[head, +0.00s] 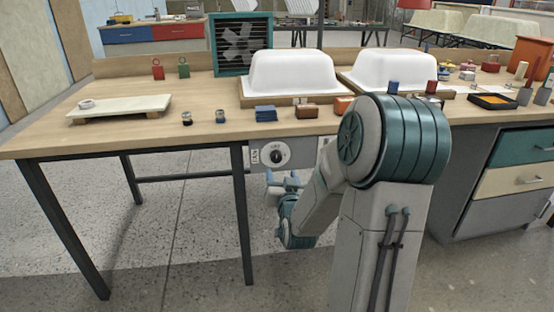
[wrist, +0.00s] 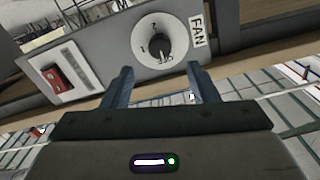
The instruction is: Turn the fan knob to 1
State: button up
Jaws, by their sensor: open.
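The fan knob (head: 276,155) is black on a round white dial, set in a grey panel under the table's front edge, beside a "FAN" label (head: 255,156). In the wrist view the knob (wrist: 160,46) lies beyond my fingertips, with the label (wrist: 197,31) to its right. In the head view my gripper (head: 284,180) is below the panel, partly hidden by my arm.
A red switch (wrist: 51,73) sits on the same panel. The fan (head: 241,45) stands at the back of the table. White tub shells (head: 305,70), blocks and a low board (head: 120,106) are on the tabletop. A dark table leg (head: 242,215) stands left of my gripper.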

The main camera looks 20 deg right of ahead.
aim_at(277, 160)
jog(key=b+x, duration=0.1)
jog(key=x, duration=0.7)
jog(key=shift+f, duration=0.1)
jog(key=c, duration=1)
